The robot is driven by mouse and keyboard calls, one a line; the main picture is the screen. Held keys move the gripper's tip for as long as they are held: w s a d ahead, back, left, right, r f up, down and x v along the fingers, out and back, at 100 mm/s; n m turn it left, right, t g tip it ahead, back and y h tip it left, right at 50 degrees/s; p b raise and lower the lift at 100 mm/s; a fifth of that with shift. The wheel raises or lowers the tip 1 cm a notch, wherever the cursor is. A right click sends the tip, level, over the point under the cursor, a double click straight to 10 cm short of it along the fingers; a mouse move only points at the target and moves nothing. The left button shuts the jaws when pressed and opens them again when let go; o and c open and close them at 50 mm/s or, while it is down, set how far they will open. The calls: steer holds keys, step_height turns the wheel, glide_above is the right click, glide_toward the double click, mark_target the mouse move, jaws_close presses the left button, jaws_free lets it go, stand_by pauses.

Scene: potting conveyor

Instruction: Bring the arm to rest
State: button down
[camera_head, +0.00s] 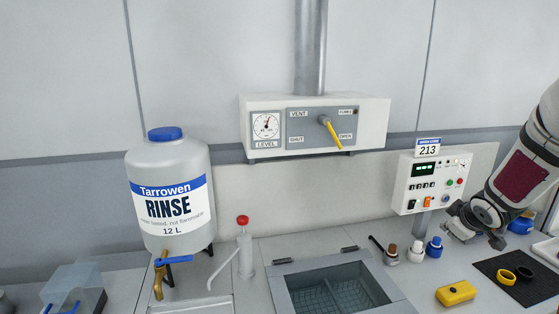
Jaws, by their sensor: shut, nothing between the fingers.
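My gripper (472,224) is at the right of the head view, at the lower end of my arm, which comes in from the right edge. It is shut and holds nothing. It hangs in front of the lower right side of the white control box (413,172), above the bench. A blue-and-white bottle (434,248) stands just left of it. I cannot tell whether the gripper touches anything.
A dark mat (515,294) with black and yellow rings and a yellow block (456,293) lie below the gripper. A sunken basin (300,287), a pump tap (244,255) and a large rinse jug (170,190) lie further left.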

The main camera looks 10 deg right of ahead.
steer(key=s+a+r+m+g, duration=0.15)
steer(key=s+a+r, duration=0.25)
steer(key=a+r, duration=0.4)
steer(key=s+a+r+m, duration=0.2)
steer(key=s+a+r, duration=0.35)
steer(key=a, duration=0.45)
steer(key=s+a+m+y, duration=0.1)
steer(key=s+a+y, duration=0.3)
steer(key=s+a, duration=1.2)
steer(key=shift+a+r+g, duration=0.35)
steer(key=shift+a+g, duration=0.05)
steer(key=shift+g, duration=0.05)
